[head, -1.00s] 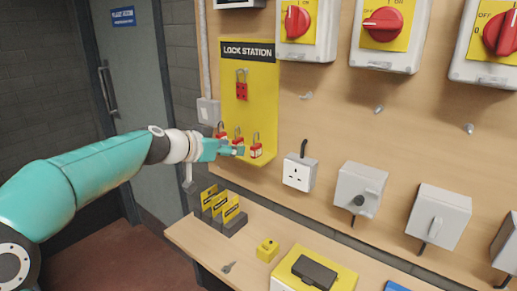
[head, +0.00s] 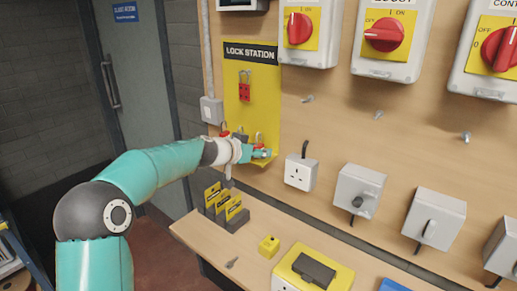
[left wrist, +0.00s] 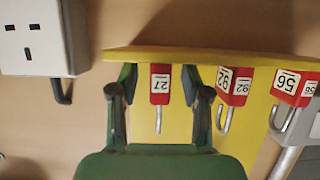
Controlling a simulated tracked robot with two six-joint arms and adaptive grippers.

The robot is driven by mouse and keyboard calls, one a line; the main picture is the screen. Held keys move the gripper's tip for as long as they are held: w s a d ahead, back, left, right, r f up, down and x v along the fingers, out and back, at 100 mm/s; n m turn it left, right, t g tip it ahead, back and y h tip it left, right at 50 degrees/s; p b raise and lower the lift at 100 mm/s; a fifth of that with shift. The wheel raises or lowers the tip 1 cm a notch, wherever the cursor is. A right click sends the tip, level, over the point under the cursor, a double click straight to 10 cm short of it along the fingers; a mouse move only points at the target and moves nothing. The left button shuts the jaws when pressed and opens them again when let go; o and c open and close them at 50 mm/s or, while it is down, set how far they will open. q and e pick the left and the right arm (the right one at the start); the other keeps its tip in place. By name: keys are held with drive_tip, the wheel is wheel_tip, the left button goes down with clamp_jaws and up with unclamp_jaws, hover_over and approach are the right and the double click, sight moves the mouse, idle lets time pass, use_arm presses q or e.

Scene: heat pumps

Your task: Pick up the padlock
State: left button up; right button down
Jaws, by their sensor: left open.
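A red padlock labelled 27 (left wrist: 160,84) stands on the ledge of the yellow lock station board (head: 262,105). In the left wrist view it sits between the two fingers of my left gripper (left wrist: 159,73), with visible gaps on both sides. In the head view my left gripper (head: 262,154) is open at the ledge, and its fingers partly hide the rightmost red padlock (head: 258,147). More red padlocks, labelled 92 (left wrist: 232,84) and 56 (left wrist: 288,85), stand beside it on the ledge. My right gripper does not show.
A red hasp (head: 244,91) hangs on the board above. A white socket (head: 300,172) is mounted right of the ledge. Tag holders (head: 226,206), a small yellow block (head: 269,246) and a yellow-topped box (head: 335,272) stand on the bench below.

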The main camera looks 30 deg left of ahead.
use_arm(q)
drive_tip(key=shift+c, duration=0.2)
clamp_jaws()
drive_tip(key=shift+r, duration=0.1)
